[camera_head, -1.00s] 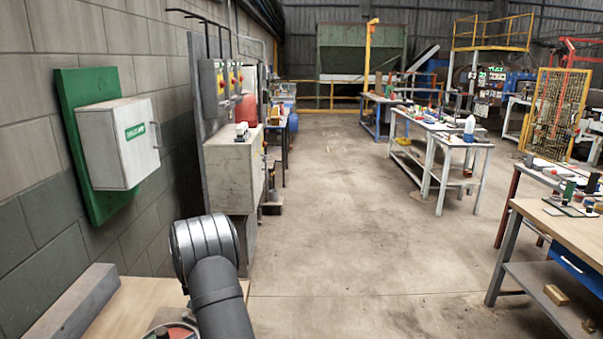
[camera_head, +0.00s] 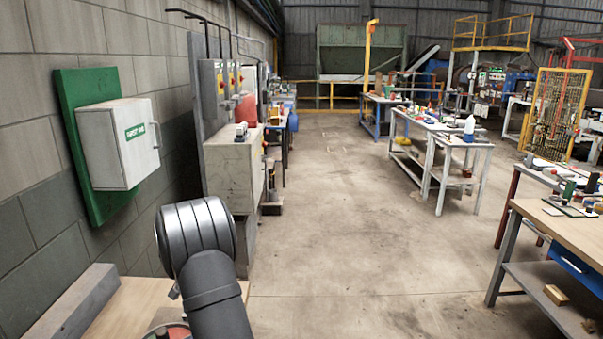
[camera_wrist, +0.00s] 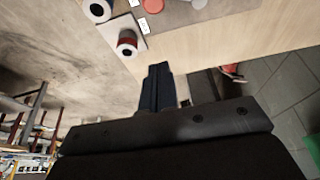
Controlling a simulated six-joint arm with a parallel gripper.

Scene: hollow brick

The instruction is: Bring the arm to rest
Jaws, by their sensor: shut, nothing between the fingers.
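My gripper (camera_wrist: 158,88) shows in the wrist view with its two dark fingers together and nothing between them. It is above and off the edge of a wooden tabletop (camera_wrist: 200,62). In the head view my grey arm rises from the bottom edge, and the gripper itself cannot be made out there.
In the wrist view a red and white roll (camera_wrist: 127,47) and a grey mat (camera_wrist: 195,12) lie on the tabletop. In the head view a long grey block (camera_head: 72,305) lies on the near bench (camera_head: 130,305). A white box (camera_head: 117,145) hangs on the left wall. The middle floor is clear.

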